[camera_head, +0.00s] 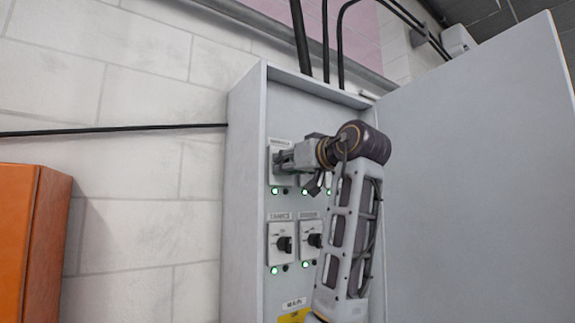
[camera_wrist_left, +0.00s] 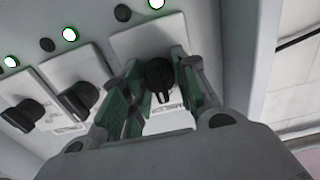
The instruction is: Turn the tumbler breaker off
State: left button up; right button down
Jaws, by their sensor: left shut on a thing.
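My left gripper (camera_head: 279,162) reaches into the grey breaker cabinet from the right and is at the upper-left switch panel (camera_head: 271,156). The label above that panel is too small to read for sure. In the left wrist view the black rotary knob (camera_wrist_left: 160,78) sits between the two green-padded fingers of the left gripper (camera_wrist_left: 161,92), which is shut on it. In the head view the gripper hides this knob. A green light (camera_head: 275,190) glows below the panel, and it also shows lit in the wrist view (camera_wrist_left: 156,4). My right gripper is not in view.
Lower switches (camera_head: 284,244) with black knobs and green lights sit below. Neighbouring knobs (camera_wrist_left: 78,100) are close beside the gripper. The cabinet's left wall (camera_head: 243,200) and open door (camera_head: 480,170) flank it. An orange box (camera_head: 30,245) stands at the left.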

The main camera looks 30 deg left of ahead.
pick_arm(q)
jog(key=shift+n, duration=0.5)
jog(key=n, duration=0.3)
jog(key=shift+s+b, duration=0.1)
jog(key=shift+b, duration=0.25)
jog(key=n, duration=0.9)
jog(key=shift+f+n, duration=0.1)
jog(key=shift+n, duration=0.3)
jog(key=shift+f+n, duration=0.1)
jog(key=shift+n, duration=2.1)
jog(key=o, duration=1)
jog(key=shift+s, duration=0.1)
